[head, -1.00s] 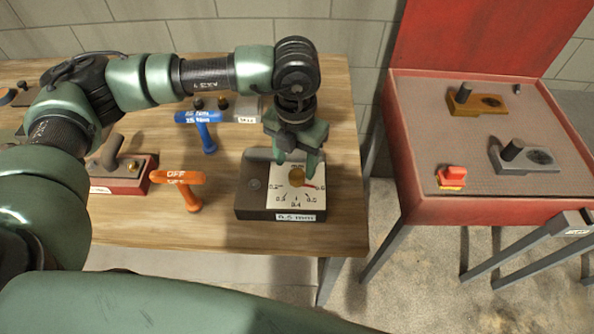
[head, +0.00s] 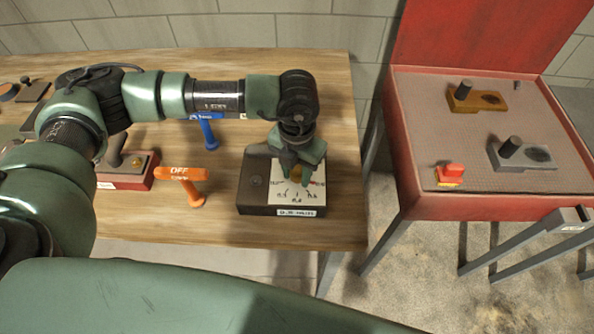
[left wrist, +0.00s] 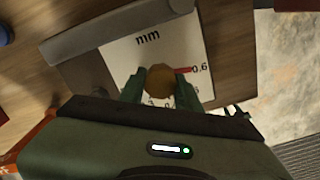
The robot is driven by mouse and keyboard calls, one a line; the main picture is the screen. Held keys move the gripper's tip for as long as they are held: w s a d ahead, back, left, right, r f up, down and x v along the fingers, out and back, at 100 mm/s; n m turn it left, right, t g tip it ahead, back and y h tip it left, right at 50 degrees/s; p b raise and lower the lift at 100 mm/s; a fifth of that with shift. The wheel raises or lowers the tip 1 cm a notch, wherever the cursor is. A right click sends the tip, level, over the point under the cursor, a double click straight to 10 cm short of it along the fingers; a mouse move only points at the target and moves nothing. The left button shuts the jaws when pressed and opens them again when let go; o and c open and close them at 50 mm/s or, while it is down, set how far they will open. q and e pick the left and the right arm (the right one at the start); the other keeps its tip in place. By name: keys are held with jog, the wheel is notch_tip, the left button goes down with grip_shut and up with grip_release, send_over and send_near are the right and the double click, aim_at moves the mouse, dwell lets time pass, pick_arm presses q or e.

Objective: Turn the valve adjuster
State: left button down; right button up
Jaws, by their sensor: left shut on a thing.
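The valve adjuster is a dark box (head: 258,210) with a white dial plate marked in mm, near the right end of the wooden table. Its round brass knob (left wrist: 160,80) sits at the middle of the dial. A red pointer (left wrist: 182,70) extends from the knob toward the 0.6 mark in the left wrist view. My left gripper (head: 294,178) comes down from above and is shut on the brass knob, one finger on each side. In the head view the fingers hide most of the knob. My right gripper is not in view.
An orange T-handle marked OFF (head: 182,174) and a blue T-handle (head: 207,130) stand left of the box. A red block with a lever (head: 128,183) is further left. A red case (head: 455,208) holding several parts stands to the right, across a gap.

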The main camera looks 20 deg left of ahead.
aim_at(297, 171)
pick_arm(q)
jog(key=shift+f+m+b, duration=0.15)
jog(key=shift+m+b, duration=0.15)
jog(key=shift+b, duration=0.3)
jog(key=m+b, duration=0.5)
jog(key=b, duration=0.3)
jog(key=shift+w+a, duration=0.1)
jog(key=shift+r+m+b, duration=0.2)
jog(key=shift+m+b, duration=1)
jog(key=c, duration=1)
grip_release()
jog(key=shift+r, duration=0.15)
notch_tip(297, 171, up, 8)
jog(key=shift+f+b, duration=0.2)
jog(key=shift+b, duration=0.55)
